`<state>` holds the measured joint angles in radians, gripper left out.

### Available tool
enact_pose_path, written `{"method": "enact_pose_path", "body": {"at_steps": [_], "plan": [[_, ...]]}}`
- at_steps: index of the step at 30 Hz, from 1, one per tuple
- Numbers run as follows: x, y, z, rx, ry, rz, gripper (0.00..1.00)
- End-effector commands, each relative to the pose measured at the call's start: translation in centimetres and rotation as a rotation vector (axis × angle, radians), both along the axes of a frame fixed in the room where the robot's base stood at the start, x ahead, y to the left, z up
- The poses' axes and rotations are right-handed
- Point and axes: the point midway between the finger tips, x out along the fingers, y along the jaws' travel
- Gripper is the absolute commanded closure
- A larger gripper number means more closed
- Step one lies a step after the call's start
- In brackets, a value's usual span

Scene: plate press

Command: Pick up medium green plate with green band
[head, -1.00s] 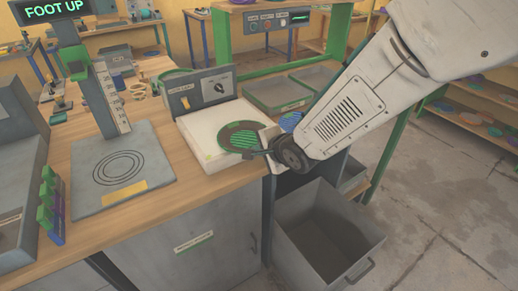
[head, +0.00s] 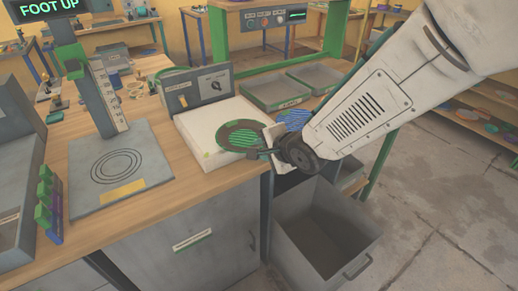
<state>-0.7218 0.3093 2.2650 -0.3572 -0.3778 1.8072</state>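The green plate (head: 243,136), dark-rimmed with bright green stripes across its middle, is at the right front part of the white block (head: 196,127) on the bench. I cannot tell whether it rests on the block or is slightly above it. My gripper (head: 266,146) is at the plate's right edge, with a dark finger overlapping the rim in the picture. The finger gap is hidden, so I cannot see whether the fingers are closed on the rim.
A blue-striped plate (head: 293,119) lies behind my gripper. Grey trays (head: 275,92) stand behind the block. A grey open bin (head: 325,232) is below the bench edge. A press with ringed base (head: 118,168) stands left. A control panel (head: 197,89) backs the block.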

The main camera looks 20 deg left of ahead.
Motion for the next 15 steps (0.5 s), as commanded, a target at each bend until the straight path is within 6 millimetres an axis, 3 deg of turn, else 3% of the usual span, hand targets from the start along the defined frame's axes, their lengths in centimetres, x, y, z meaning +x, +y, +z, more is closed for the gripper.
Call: {"method": "enact_pose_path", "body": {"at_steps": [6, 15], "plan": [[-1.7, -2.1, 2.2, 0.001, -0.002, 0.001, 0.72], [-2.6, -3.2, 3.1, -0.001, 0.000, 0.001, 0.72]]}}
